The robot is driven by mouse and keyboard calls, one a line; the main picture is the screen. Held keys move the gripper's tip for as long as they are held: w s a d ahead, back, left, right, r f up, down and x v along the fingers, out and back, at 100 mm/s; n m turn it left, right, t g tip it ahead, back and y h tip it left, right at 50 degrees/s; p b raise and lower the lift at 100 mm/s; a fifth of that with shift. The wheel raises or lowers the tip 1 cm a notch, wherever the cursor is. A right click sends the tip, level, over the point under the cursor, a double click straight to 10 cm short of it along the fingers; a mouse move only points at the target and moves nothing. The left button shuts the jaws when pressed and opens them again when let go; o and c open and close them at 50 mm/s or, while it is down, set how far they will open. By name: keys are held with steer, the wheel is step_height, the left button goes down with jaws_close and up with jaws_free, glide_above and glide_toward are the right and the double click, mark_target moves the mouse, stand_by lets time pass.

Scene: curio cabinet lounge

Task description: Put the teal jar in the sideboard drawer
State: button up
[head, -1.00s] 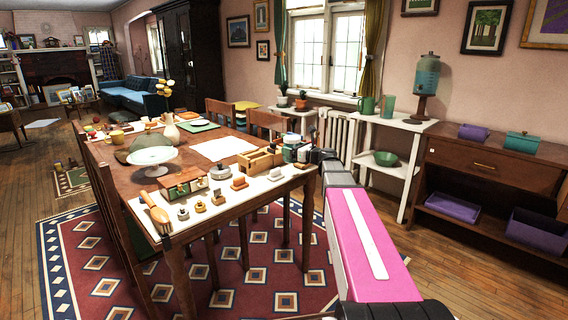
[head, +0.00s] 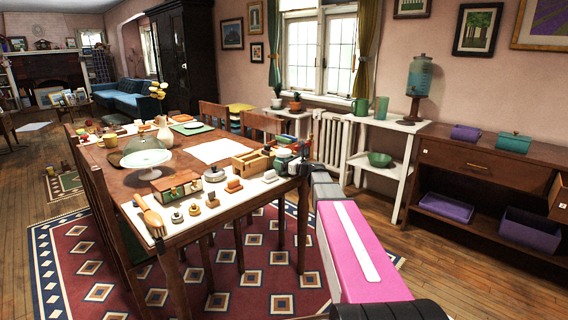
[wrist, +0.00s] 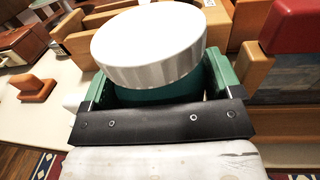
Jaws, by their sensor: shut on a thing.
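The teal jar with a ribbed white lid (wrist: 150,45) is between the jaws of my gripper (wrist: 160,88), upright or nearly so. Its teal body (wrist: 155,95) is mostly hidden below the lid and behind the dark gripper bar. In the head view the jar (head: 283,157) is at the right end of the dining table, beside a wooden box; whether it touches the table is unclear. The brown sideboard (head: 450,180) stands at the right wall. Its handled drawer front (head: 480,168) looks shut. A wooden part (head: 559,198) juts out at the right picture edge, perhaps an open drawer.
The dining table (head: 245,198) holds several stamps, an open wooden box (head: 253,163) and a cake stand (head: 147,160). A white side table (head: 395,168) stands left of the sideboard. Purple and teal boxes sit on the sideboard. Floor between the tables and sideboard is open.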

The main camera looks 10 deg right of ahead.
steer(key=shift+f, duration=0.1)
steer(key=o, duration=0.9)
